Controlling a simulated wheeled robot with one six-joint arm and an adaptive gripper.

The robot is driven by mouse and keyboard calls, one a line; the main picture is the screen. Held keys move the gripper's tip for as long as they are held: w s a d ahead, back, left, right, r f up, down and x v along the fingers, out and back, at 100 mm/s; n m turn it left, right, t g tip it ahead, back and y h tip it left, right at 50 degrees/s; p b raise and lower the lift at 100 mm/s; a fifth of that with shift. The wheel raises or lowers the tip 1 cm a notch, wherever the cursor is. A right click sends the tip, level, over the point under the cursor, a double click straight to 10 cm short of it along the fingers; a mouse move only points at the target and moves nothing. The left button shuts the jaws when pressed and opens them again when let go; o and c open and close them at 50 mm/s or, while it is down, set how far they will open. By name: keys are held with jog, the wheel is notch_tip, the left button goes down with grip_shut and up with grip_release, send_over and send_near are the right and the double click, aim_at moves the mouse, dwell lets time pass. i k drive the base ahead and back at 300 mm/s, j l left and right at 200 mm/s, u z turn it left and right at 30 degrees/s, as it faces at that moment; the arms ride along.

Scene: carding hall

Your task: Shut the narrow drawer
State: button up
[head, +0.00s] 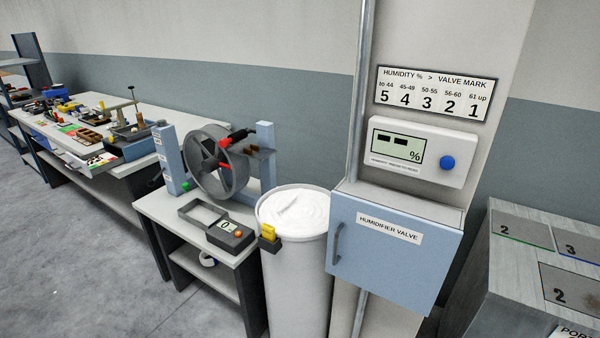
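My gripper is not in view.
A small bench (160,208) carries a drum device (219,163) and a scale-like unit (231,235). A white-filled bin (297,262) stands beside the closed humidifier valve cabinet (391,257). A grey cabinet (478,283) stands at right. Floor (90,270) at lower left is clear.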

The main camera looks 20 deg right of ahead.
aim_at(91, 164)
jog(key=i+j+u, duration=0.1)
jog(key=i+j, duration=0.25)
jog(key=i, duration=0.2)
jog(key=i+j+u, duration=0.15)
jog(key=i+j, duration=0.2)
jog(key=i, duration=0.25)
jog(key=i+j+u, duration=0.1)
jog(key=i+j, duration=0.15)
jog(key=i, duration=0.35)
jog(key=i+j+u, duration=0.15)
jog(key=i, duration=0.4)
jog(key=i+j+u, duration=0.1)
jog(key=i, duration=0.55)
jog(key=j, duration=0.05)
